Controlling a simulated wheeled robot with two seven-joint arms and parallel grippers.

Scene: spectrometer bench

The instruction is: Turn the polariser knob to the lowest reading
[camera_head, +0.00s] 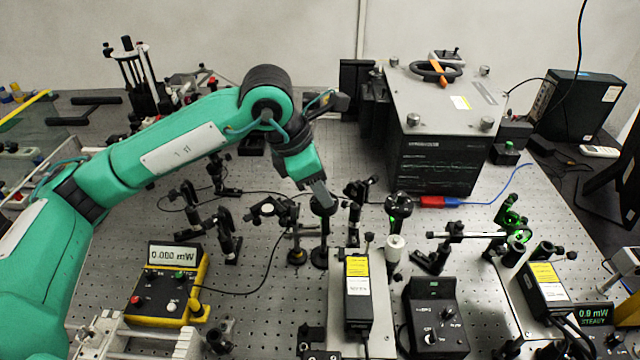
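My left gripper (319,196) points down at the top of a black round post-mounted part (323,208) near the middle of the bench. Its grey fingers meet or overlap that part's upper edge; I cannot tell whether they grip it. This part may be the polariser knob, but no label is readable. A yellow-cased meter (166,285) at lower left reads 0.000 mW. A small dark display (594,314) at lower right reads 0.9 mW, with STEADY below.
Several post-mounted optics stand close around the gripper, including a black mount with a green spot (398,207). A black control box (436,318) and a yellow-labelled box (358,290) stand in front. A large grey-topped instrument (440,130) stands behind right.

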